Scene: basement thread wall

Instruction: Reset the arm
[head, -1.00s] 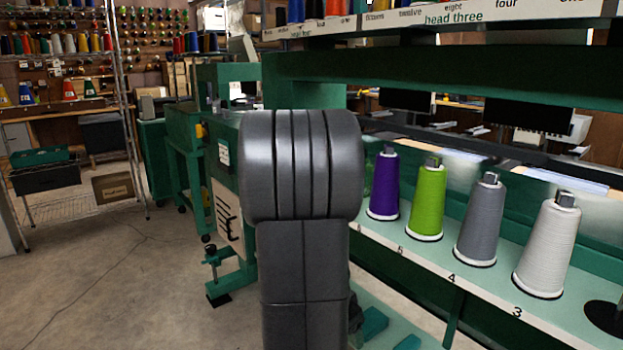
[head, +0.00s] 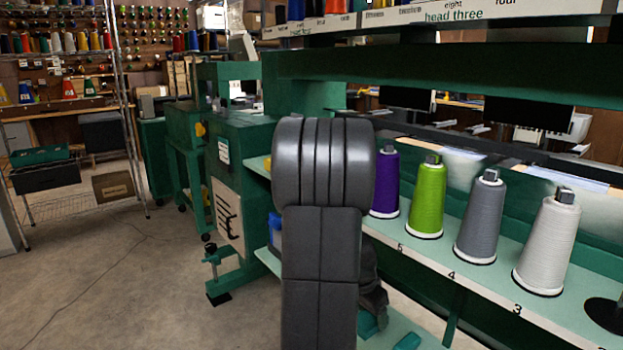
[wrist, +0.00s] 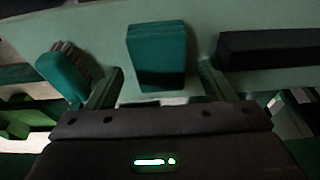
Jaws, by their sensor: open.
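My arm stands upright in the middle of the head view, and its dark grey links hide part of the green machine behind. My gripper (wrist: 160,88) shows in the wrist view with its two fingers spread apart. A green block (wrist: 157,50) shows beyond and between the fingers, and I cannot tell how far it is from them. A green brush with dark bristles (wrist: 66,72) lies left of the left finger. A long black bar (wrist: 268,48) lies to the right. In the head view my gripper is hidden or too unclear to make out.
Purple (head: 385,185), lime (head: 428,200), grey (head: 480,220) and white (head: 546,245) thread cones stand on a pale green shelf (head: 470,292) to the right. A wire rack (head: 75,205) stands at the left.

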